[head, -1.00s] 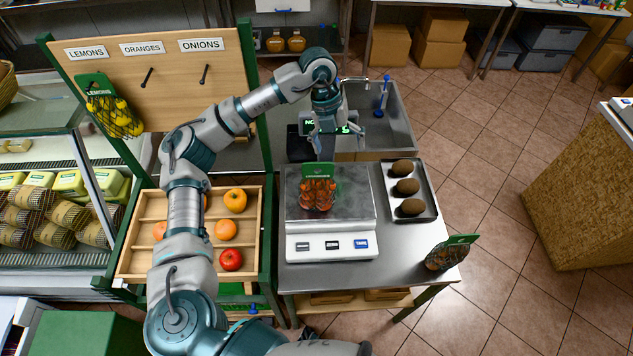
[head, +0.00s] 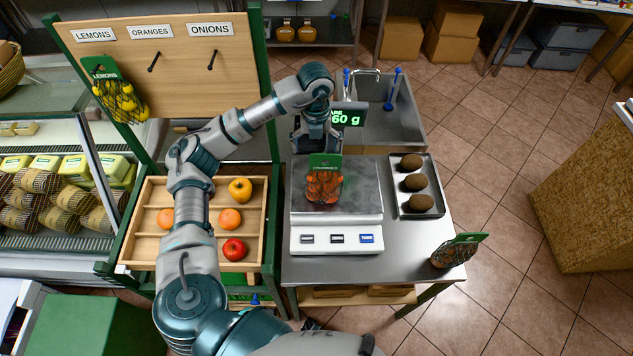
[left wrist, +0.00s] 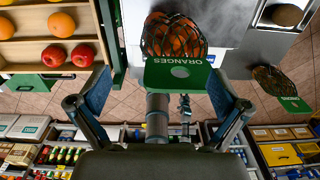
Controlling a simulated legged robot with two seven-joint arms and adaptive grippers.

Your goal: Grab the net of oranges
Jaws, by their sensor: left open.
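The net of oranges (head: 324,188) sits on the white scale (head: 337,238), its green header card (head: 325,162) upright behind the fruit. My left gripper (head: 318,148) is over the back of the scale, just behind the card and partly hidden. In the left wrist view the net (left wrist: 174,36) and its card, lettered ORANGES, show beyond my left gripper (left wrist: 158,74). The fingers are open wide, with the card near the gap between them; whether they touch it is unclear. My right gripper is not in view.
A tray of brown fruits (head: 413,182) stands right of the scale. Another netted bag with a green card (head: 456,250) is at the table's right corner. A wooden fruit crate (head: 254,222) is at left; a net of lemons (head: 120,98) hangs on the board. A lit display (head: 347,118) stands behind.

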